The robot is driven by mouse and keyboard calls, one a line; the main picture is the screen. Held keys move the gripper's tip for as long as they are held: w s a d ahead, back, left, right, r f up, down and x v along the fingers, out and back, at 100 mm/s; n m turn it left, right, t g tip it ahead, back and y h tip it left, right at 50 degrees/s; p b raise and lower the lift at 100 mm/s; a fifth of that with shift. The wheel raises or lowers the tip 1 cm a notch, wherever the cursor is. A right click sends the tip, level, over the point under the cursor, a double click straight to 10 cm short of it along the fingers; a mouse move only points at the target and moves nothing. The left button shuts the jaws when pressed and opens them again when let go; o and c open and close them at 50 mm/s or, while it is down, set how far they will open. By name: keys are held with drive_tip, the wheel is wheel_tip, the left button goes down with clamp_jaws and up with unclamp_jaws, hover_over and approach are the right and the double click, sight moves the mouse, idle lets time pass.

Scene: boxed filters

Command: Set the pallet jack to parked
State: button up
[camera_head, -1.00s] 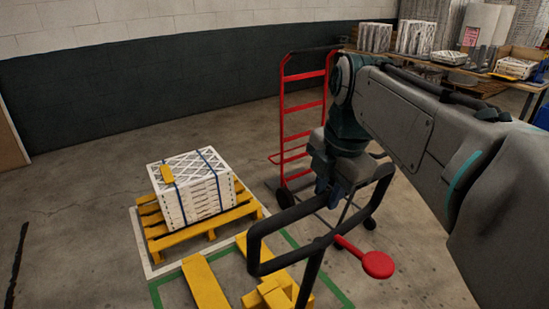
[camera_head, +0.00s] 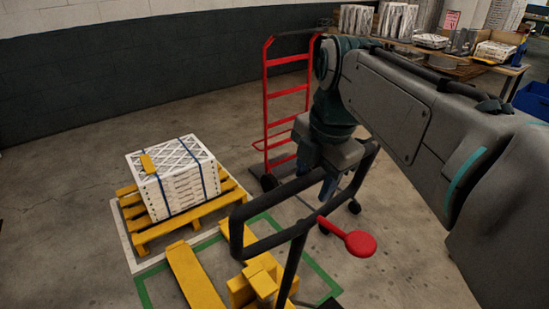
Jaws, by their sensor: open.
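The pallet jack has yellow forks (camera_head: 193,278) and a black loop handle (camera_head: 262,248) with a red paddle lever (camera_head: 359,243). It stands within a green floor outline (camera_head: 318,272), partly cut off at the bottom edge. My gripper (camera_head: 328,188) is open and points down at the far right part of the handle loop. The fingers are partly hidden, and I cannot tell whether they touch the bar. A yellow pallet (camera_head: 150,233) holding strapped white filters (camera_head: 178,182) stands in a white floor outline (camera_head: 122,240), just beyond the fork tips.
A red hand truck (camera_head: 287,90) stands behind my gripper. A workbench (camera_head: 460,68) with filters is at the back right, beside a blue bin (camera_head: 533,100). The dark wall (camera_head: 120,95) runs along the back. Open concrete floor (camera_head: 55,215) lies at left.

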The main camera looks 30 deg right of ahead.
drive_tip(key=shift+s+d, duration=0.15)
drive_tip(key=shift+d, duration=0.05)
drive_tip(key=shift+a+r, duration=0.15)
drive_tip(key=shift+r, duration=0.35)
wheel_tip(320, 180, up, 13)
drive_tip(key=s+p, duration=0.1)
drive_tip(key=s, duration=0.1)
drive_tip(key=shift+s+d+f, duration=0.2)
drive_tip(key=shift+s+d, duration=0.05)
drive_tip(key=shift+s, duration=0.05)
